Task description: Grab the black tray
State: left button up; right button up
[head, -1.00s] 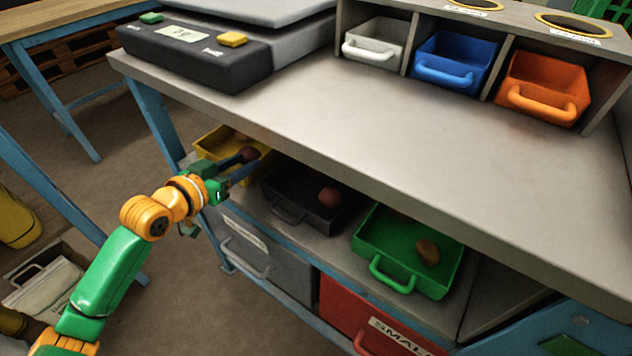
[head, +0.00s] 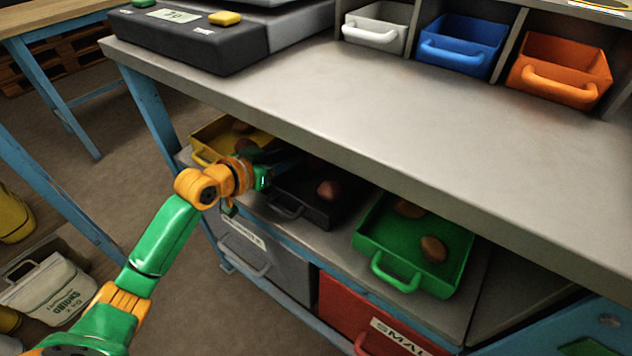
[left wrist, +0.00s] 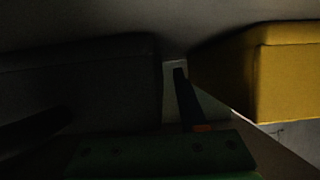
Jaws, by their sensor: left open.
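The black tray (head: 303,199) sits on the shelf under the worktop, between a yellow tray and a green tray, with a brown lump in it. My left gripper (head: 283,161) is at its back left side, partly in shadow under the worktop; its fingertips are hard to see. In the left wrist view, the dark side of the black tray (left wrist: 85,75) fills the left. One open finger (left wrist: 186,100) stands in the gap between it and the yellow tray. A dim shape at the lower left may be the other finger. My right gripper is not in view.
The yellow tray (head: 205,144) is close on the left, also in the left wrist view (left wrist: 285,75). The green tray (head: 372,228) holds brown lumps on the right. The worktop (head: 400,120) overhangs the shelf. Grey (head: 240,250) and red (head: 345,310) drawers are below.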

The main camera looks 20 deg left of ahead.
pick_arm(q)
grip_shut()
dwell(1.3)
